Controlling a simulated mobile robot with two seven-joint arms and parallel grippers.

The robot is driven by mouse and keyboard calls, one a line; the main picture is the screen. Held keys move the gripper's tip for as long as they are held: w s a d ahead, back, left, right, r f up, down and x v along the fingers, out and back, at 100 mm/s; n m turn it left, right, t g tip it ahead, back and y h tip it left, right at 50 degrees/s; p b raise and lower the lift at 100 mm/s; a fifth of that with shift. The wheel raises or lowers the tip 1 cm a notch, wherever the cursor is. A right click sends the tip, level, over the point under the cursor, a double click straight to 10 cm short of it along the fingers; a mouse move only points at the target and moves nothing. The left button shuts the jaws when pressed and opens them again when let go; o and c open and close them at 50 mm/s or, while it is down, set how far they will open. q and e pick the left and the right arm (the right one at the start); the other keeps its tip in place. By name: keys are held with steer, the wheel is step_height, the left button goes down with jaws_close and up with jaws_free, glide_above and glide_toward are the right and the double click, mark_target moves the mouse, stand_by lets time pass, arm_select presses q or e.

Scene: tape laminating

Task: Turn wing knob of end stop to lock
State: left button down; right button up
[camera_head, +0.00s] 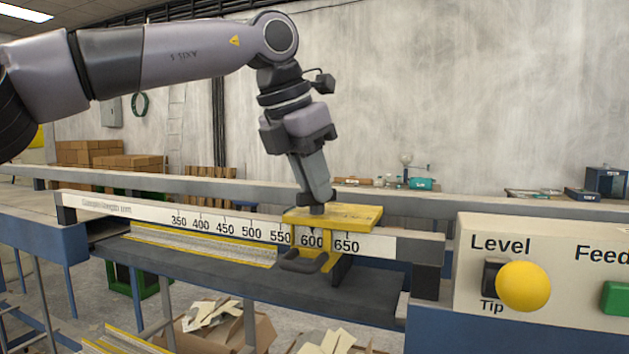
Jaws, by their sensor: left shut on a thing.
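The end stop (357,216) is a yellow block sitting across the white length scale (205,222), between about the 550 and 650 marks. A dark loop-shaped bar (303,263) sticks out low at its front. My left gripper (317,207) points down, slightly tilted, onto the top of the end stop. It is shut on the small dark wing knob there. The gripper hides most of the knob, so I cannot tell which way its wings point. My right gripper is not in view.
A yellow-edged strip (205,244) lies on the dark bed left of the end stop. A control panel (577,235) with a yellow knob (523,286) and a green button (615,298) stands at right. A grey rail (440,204) runs behind. Boxes of offcuts stand below.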

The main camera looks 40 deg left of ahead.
arm_select(q)
steer(key=m+h, duration=0.1)
steer(key=m, duration=0.2)
steer(key=m+g+h, duration=0.1)
steer(key=m, duration=0.2)
steer(key=shift+w+a, duration=0.1)
steer(key=shift+a, duration=0.05)
steer(key=m+g, duration=0.1)
steer(key=m, duration=0.2)
steer(key=m+g+h, duration=0.1)
steer(key=m, duration=0.2)
steer(key=shift+w, duration=0.15)
steer(key=shift+a, duration=0.1)
stand_by(0.3)
steer(key=c, duration=1.1)
jaws_free()
